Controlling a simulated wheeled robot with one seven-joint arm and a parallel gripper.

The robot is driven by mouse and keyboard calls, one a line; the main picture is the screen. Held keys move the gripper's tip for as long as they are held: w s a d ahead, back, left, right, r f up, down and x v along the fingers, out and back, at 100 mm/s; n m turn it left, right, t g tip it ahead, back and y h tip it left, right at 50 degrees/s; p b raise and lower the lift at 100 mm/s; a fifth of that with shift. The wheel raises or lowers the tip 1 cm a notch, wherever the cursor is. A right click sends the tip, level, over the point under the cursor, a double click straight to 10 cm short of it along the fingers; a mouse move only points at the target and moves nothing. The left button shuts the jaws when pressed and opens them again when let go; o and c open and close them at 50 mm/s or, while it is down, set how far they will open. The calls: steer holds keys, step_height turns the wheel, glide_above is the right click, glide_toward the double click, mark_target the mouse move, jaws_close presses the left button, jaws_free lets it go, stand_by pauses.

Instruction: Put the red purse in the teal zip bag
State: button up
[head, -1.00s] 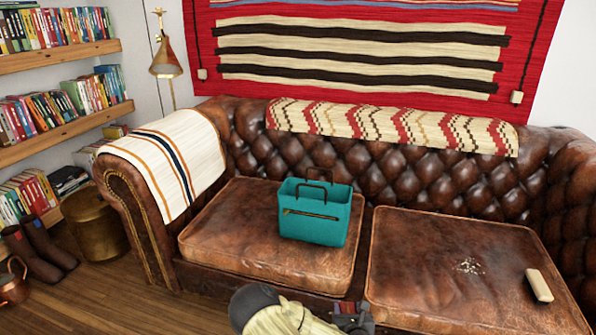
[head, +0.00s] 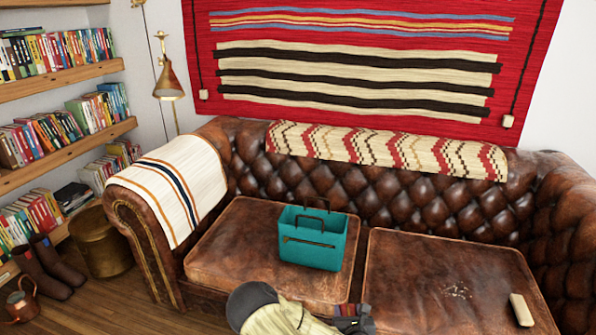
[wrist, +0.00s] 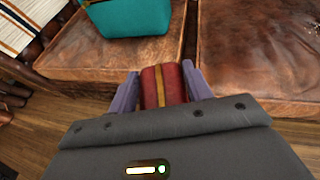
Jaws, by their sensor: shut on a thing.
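The teal zip bag (head: 314,240) stands upright on the left seat cushion of the leather sofa, with dark handles up and a zip across its front. Its lower part also shows at the top of the wrist view (wrist: 128,14). My gripper (wrist: 163,84) is shut on the red purse (wrist: 174,84), which has a yellowish stripe down its middle. In the head view my gripper (head: 353,314) is low at the bottom, in front of the sofa and below and right of the bag. The purse is apart from the bag. The inside of the bag is mostly hidden.
A pale block (head: 521,310) and some crumbs (head: 456,291) lie on the right cushion (head: 425,270). A striped blanket (head: 172,190) covers the left sofa arm. Boots (head: 50,268), a copper pot (head: 20,302) and a brass bin (head: 103,243) stand on the floor at left.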

step_height(320, 180, up, 26)
steer(key=s+p, duration=0.2)
steer(key=p, duration=2.1)
steer(key=s+f, duration=0.6)
steer(key=f, duration=0.5)
steer(key=shift+s+d, duration=0.3)
steer(key=shift+d, duration=0.05)
steer(key=shift+f, duration=0.1)
steer(key=shift+a, duration=0.15)
